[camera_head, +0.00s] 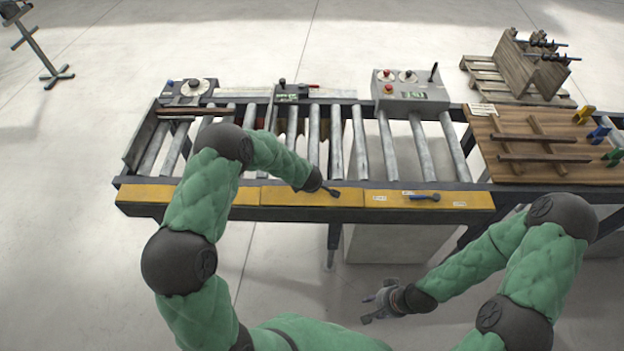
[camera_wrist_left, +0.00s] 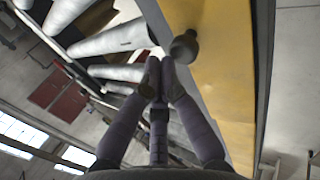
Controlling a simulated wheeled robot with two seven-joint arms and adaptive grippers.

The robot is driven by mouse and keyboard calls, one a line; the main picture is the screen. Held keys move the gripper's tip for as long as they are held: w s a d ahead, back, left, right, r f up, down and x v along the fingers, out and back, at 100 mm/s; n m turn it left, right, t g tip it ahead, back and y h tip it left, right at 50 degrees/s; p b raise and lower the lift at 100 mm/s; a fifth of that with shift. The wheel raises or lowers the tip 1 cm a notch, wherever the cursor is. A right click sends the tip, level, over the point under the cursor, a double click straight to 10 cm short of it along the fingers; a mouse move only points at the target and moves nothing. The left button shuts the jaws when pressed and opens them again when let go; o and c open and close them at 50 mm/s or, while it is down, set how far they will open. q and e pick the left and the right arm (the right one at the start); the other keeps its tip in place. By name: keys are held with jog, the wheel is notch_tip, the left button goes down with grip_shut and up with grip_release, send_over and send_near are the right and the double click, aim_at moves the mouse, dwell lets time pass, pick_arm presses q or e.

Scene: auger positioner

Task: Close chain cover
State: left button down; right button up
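The yellow chain cover (camera_head: 285,196) runs in sections along the front of the roller conveyor, and its yellow surface fills the right of the left wrist view (camera_wrist_left: 222,85). A dark round knob (camera_wrist_left: 184,48) shows at the cover's edge. My left gripper (camera_head: 331,190) is at the cover's middle section. In the left wrist view its fingertips (camera_wrist_left: 159,72) are close together, just beside the knob; nothing shows clearly between them. Whether they touch the knob I cannot tell. My right gripper (camera_head: 372,307) is open and empty, low in front of the conveyor.
A blue-handled tool (camera_head: 422,197) lies on the right yellow section. Steel rollers (camera_head: 361,143) lie behind the cover. A grey control box (camera_head: 410,92) stands at the back. A wooden table (camera_head: 535,140) with slats adjoins on the right. The floor in front is clear.

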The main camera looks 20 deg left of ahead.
pick_arm(q)
jog(key=shift+x, duration=0.9)
pick_arm(e)
jog(key=shift+w+a+f, duration=0.1)
jog(key=shift+w+f, duration=0.15)
jog(key=shift+w, duration=0.05)
pick_arm(q)
jog(key=shift+w+a+r, duration=0.1)
jog(key=shift+r, duration=0.1)
pick_arm(e)
jog(key=shift+r, duration=0.1)
